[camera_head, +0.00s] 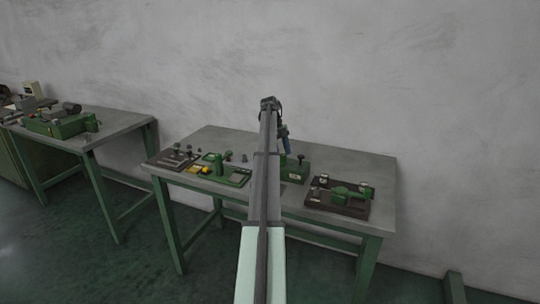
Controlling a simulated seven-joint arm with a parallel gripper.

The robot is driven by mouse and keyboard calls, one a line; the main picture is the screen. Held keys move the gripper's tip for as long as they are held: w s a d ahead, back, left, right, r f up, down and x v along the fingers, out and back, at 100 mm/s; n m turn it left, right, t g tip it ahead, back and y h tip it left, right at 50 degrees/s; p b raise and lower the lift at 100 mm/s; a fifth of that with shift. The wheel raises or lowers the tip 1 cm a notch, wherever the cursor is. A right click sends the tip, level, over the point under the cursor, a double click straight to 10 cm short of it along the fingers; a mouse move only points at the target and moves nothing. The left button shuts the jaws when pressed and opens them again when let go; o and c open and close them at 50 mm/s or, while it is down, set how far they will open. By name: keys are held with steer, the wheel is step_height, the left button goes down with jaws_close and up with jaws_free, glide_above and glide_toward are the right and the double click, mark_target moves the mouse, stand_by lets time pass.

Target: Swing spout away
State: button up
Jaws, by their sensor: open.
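My arm reaches from the bottom middle up over the table and bends down at its far end. My gripper (286,151) hangs there, small and dark, just above or behind a green block (294,170) with a dark knob. It is open; I cannot see whether it touches anything. No part can be told for certain as the spout at this size. On the right a dark plate (320,203) carries a green fixture (343,193) with a sideways arm. Left of my arm a green fixture (219,165) with an upright post stands on a green base. My arm hides the table's middle.
The grey table (370,160) has a dark plate with small metal parts (176,159) at its left and a yellow piece (199,169) near its front edge. Its back strip is mostly clear. A second table (115,122) with a green machine (62,124) stands left. A wall is close behind.

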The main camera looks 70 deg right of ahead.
steer(key=n, duration=0.2)
steer(key=n+h, duration=0.1)
steer(key=n, duration=0.1)
steer(key=n+h, duration=0.1)
steer(key=n, duration=0.1)
steer(key=shift+a+n+g, duration=0.3)
steer(key=shift+a, duration=0.1)
steer(key=n+h, duration=0.1)
steer(key=n, duration=0.2)
steer(key=n+t+h, duration=0.1)
steer(key=n, duration=0.3)
steer(key=shift+s+a+t+h, duration=0.2)
steer(key=shift+t+h, duration=0.1)
steer(key=shift+h, duration=0.1)
steer(key=v, duration=1.4)
steer(key=w+a+f+n+t, duration=0.1)
steer(key=w+a+f+n, duration=0.6)
steer(key=w+a+f, duration=1.1)
steer(key=shift+w+a+n+t, duration=0.3)
steer(key=shift+w+a, duration=0.3)
steer(key=shift+w, duration=0.2)
